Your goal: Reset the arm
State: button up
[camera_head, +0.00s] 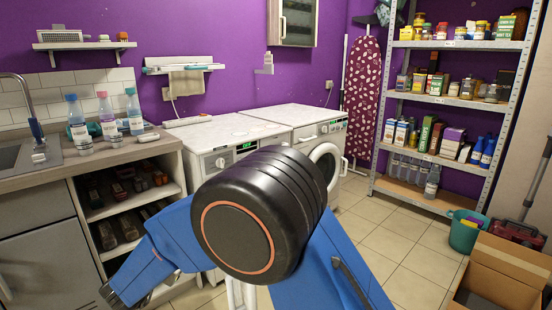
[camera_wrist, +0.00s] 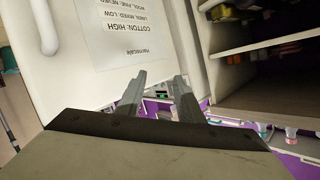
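My arm crosses the lower middle of the head view, with a large black joint in front and blue links folded on both sides. My gripper (camera_head: 112,296) is low at the left, in front of the open shelf unit. In the wrist view my gripper (camera_wrist: 158,82) shows two grey fingers standing apart, with nothing held between them. A white appliance front with a printed paper label (camera_wrist: 125,32) is beyond the fingers, and the picture is upside down there. The fingers' distance from the appliance is hard to tell.
Two washing machines (camera_head: 222,137) stand behind my arm. An open shelf unit (camera_head: 128,211) with shoes is at the left. A wall cabinet (camera_head: 292,22) hangs above. A metal rack (camera_head: 435,101), a cardboard box (camera_head: 505,270) and a teal bucket (camera_head: 464,236) are at the right. Some tiled floor (camera_head: 405,235) is clear.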

jog(key=w+d+r+n+y, duration=0.1)
jog(key=w+d+r+y, duration=0.1)
jog(key=w+d+r, duration=0.3)
jog(key=w+d+r+n+y, duration=0.1)
jog(key=w+d+r+y, duration=0.25)
jog(key=r, duration=0.35)
jog(key=s+d+r+n+g+y, duration=0.15)
jog(key=d+r, duration=0.25)
jog(key=d, duration=0.4)
jog(key=s+d+r+n+g+y, duration=0.1)
jog(key=s+d+r+n, duration=0.2)
jog(key=d, duration=0.4)
jog(key=s+d+g, duration=0.3)
jog(key=s+d, duration=0.9)
jog(key=d, duration=0.5)
jog(key=s+d+f+g+h, duration=0.2)
jog(key=s+d+f+h, duration=0.1)
jog(key=s+d, duration=0.6)
jog(key=s+d+f+g+h, duration=0.2)
jog(key=s+d+f, duration=0.4)
jog(key=s+d, duration=0.4)
jog(key=s+h, duration=0.1)
jog(key=s, duration=0.3)
jog(key=shift+s+d+f, duration=0.2)
jog(key=shift+d+f, duration=0.05)
jog(key=shift+w+a, duration=0.1)
jog(key=shift+w, duration=0.05)
